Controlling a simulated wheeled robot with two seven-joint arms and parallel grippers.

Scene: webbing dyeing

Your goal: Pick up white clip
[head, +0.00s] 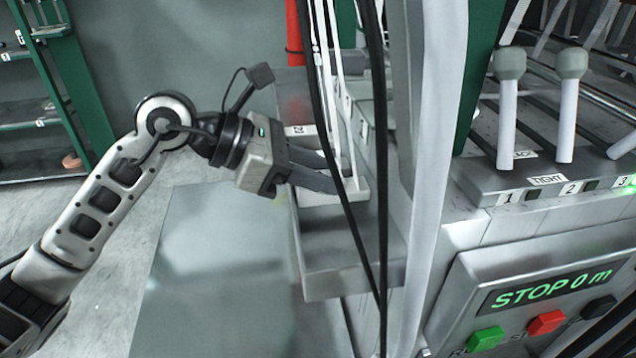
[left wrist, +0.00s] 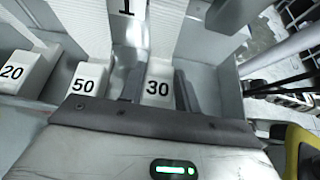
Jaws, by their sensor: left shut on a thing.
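A white clip marked 30 (left wrist: 158,88) sits between the two dark fingers of my left gripper (left wrist: 158,92) in the left wrist view. The gripper is shut on it. In the head view my left gripper (head: 332,173) reaches in from the left to the grey metal shelf, behind the black cables. A white piece (head: 350,190) shows at its fingertips there, partly hidden by the fingers and cables. Another white block marked 50 (left wrist: 86,80) stands close to the left of the held clip in the left wrist view, and one marked 20 (left wrist: 18,72) stands further left. My right gripper is not in view.
Black cables (head: 352,220) and a pale post (head: 437,150) stand right of my gripper. The grey shelf edge (head: 350,284) lies below it. A control panel (head: 540,290) reads STOP 0 m, with levers (head: 506,115) above. Floor left of the shelf is clear.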

